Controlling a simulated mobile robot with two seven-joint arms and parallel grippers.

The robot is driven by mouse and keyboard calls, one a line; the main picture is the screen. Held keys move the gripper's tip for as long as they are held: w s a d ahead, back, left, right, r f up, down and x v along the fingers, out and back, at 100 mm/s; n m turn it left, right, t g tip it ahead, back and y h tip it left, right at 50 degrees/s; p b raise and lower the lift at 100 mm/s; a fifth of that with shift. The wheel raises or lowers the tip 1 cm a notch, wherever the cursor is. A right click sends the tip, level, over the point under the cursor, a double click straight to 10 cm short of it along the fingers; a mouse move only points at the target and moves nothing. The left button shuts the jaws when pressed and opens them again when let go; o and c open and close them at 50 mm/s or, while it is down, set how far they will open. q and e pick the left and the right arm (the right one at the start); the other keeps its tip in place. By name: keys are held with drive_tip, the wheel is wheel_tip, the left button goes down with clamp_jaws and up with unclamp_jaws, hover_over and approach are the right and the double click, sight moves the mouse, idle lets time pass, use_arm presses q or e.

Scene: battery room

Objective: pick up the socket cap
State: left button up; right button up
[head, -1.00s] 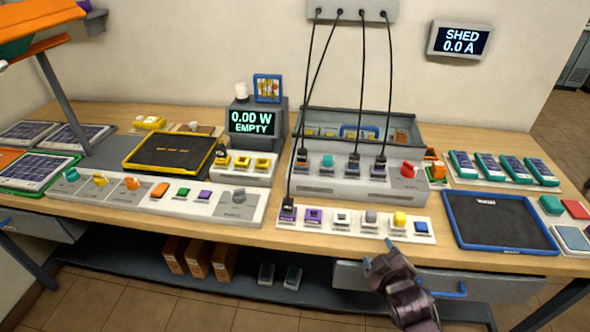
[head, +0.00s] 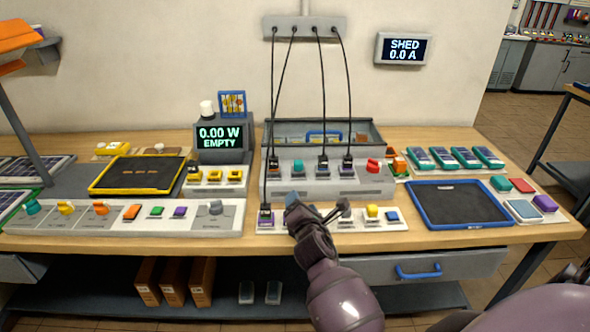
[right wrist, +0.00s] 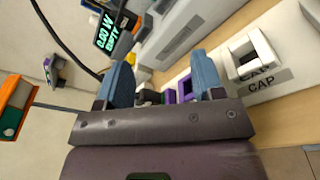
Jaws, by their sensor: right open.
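My right gripper (head: 308,206) is open and empty over the front strip of parts on the bench, hiding part of that strip. In the right wrist view its two blue fingers (right wrist: 162,78) stand apart. A white square cap (right wrist: 250,55) with a dark opening sits by a label reading CAP, to the right of the fingers and outside the jaws. A purple square part (right wrist: 184,90) shows between the fingers, with a dark part beside it. In the head view the white cap is hidden behind my gripper. My left gripper is not in view.
A grey socket block (head: 315,185) with plugged black cables stands just behind the strip. A yellow knob (head: 372,211) and a blue part (head: 392,215) lie right of my gripper. A blue-rimmed tray (head: 460,224) is farther right. A control panel (head: 120,216) lies left.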

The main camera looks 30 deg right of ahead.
sight(299, 165)
drive_tip(key=w+n, duration=0.1)
drive_tip(key=w+r+n+h, duration=0.1)
drive_tip(key=n, duration=0.1)
drive_tip(key=w+d+n, duration=0.1)
drive_tip(key=n, duration=0.1)
drive_tip(key=shift+d+r+b, duration=0.1)
drive_tip(key=shift+r+b, duration=0.25)
drive_tip(key=n, duration=0.1)
drive_tip(key=w+r+n+h, duration=0.1)
drive_tip(key=shift+w+d+n, duration=0.1)
drive_tip(key=shift+d+n, duration=0.1)
drive_tip(key=shift+n, duration=0.2)
drive_tip(key=b+x, duration=0.1)
drive_tip(key=x, duration=0.5)
drive_tip(key=shift+d, duration=0.15)
drive_tip(key=x, duration=0.2)
drive_tip(key=b+x, duration=0.1)
drive_tip(key=x, duration=0.1)
drive_tip(key=shift+d+f, duration=0.25)
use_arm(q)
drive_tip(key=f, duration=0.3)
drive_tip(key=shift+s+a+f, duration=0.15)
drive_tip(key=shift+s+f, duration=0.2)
use_arm(e)
drive_tip(key=shift+w+d+r, duration=0.1)
drive_tip(key=shift+d, duration=0.05)
